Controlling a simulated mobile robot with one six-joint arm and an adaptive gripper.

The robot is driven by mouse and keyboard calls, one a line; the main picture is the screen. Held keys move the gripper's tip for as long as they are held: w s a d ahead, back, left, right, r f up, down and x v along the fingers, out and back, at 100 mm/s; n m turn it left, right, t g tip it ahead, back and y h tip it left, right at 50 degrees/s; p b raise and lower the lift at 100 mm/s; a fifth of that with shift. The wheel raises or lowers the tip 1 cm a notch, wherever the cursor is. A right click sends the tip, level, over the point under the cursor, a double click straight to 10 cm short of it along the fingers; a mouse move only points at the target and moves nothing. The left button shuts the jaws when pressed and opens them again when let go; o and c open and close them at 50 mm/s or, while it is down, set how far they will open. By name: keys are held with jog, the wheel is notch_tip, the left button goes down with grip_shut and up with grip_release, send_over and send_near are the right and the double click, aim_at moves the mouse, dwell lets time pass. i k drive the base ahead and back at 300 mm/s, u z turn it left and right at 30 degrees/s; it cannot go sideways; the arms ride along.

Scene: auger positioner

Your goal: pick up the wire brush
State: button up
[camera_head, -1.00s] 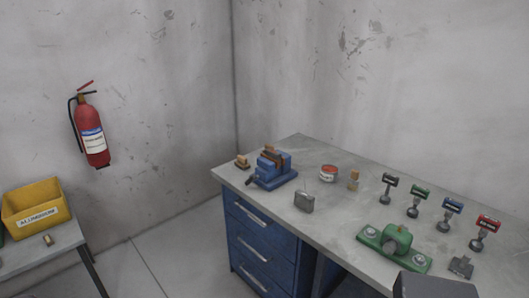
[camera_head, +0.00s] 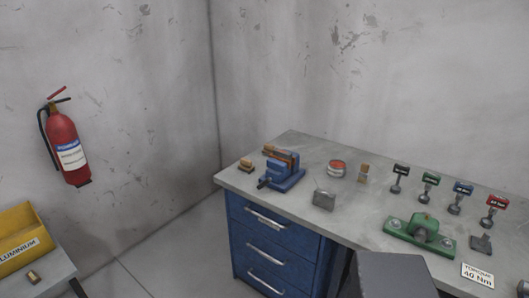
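A small block with a wooden-coloured top and a darker underside (camera_head: 246,165) lies on the workbench (camera_head: 232,177) near its left corner, beside the blue vise; it may be the wire brush, but it is too small to be sure. The blue vise (camera_head: 284,172) has an orange-brown piece at its jaws. A small upright amber-brown item (camera_head: 362,174) stands farther right, beside a red-topped tin (camera_head: 337,168); I cannot tell what it is. My gripper is not in view. A dark grey shape at the bottom edge seems to be part of my own body.
A grey metal box (camera_head: 324,199) stands at the bench front. Several coloured tools stand in a row at right, behind a green fixture (camera_head: 421,234) and a torque card (camera_head: 477,275). Blue drawers (camera_head: 265,250) are below. A yellow bin (camera_head: 20,238) sits on a low table.

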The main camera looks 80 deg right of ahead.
aim_at(269, 148)
jog(key=i, duration=1.2)
jog(key=z, duration=4.4)
jog(key=i, duration=0.1)
jog(key=u, duration=2.45)
jog(key=k, duration=0.15)
jog(key=z, duration=1.35)
